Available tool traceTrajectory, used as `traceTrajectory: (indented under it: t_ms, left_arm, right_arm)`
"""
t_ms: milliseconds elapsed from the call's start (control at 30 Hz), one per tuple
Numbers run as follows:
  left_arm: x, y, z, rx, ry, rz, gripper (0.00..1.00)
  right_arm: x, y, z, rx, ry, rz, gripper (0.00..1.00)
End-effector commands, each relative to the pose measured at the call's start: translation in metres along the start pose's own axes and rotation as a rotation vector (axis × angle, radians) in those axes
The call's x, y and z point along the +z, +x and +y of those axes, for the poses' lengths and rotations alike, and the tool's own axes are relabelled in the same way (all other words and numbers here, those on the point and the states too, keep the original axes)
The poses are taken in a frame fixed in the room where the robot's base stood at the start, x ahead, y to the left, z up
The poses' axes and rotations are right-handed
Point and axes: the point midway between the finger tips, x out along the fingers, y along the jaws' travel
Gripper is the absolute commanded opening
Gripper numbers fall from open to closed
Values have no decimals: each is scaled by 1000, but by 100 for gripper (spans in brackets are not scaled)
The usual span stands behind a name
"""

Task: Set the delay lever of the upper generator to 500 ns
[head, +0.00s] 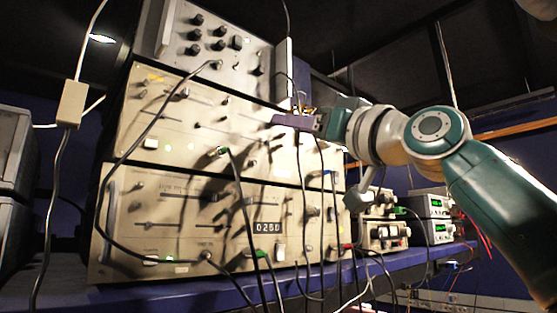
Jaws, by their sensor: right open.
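The upper generator (185,125) is a beige front panel with horizontal slider slots, small knobs and lit green lamps, in the middle of a stack. Its labels are too small to read, so I cannot tell which lever is the delay lever or where it is set. My right gripper (282,120) comes in from the right, in front of the upper generator's right part, and is open. Its fingers hide part of the panel there. I cannot tell whether it touches anything. My left gripper is not in view.
The lower generator (180,215), with a display reading about 0250, stands below on a blue shelf (200,291). A grey knobbed instrument (225,50) sits on top. Several black cables hang across both generators' fronts. Small power supplies (431,207) stand at the right.

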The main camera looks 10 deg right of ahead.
Motion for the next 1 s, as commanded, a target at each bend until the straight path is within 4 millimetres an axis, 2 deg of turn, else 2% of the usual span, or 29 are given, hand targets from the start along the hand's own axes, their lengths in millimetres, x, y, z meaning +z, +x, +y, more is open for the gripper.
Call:
traceTrajectory:
  t_ms: [33, 200, 400, 1000]
  left_arm:
    - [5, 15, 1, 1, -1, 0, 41]
    - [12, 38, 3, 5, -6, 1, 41]
    - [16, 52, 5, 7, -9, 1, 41]
    - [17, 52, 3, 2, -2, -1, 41]
  right_arm:
    - [8, -14, 0, 0, -3, 3, 41]
    - [7, -47, 1, 2, -5, 2, 41]
    - [4, -70, 1, 2, -2, 0, 41]
    - [0, -74, 1, 2, 0, 0, 41]
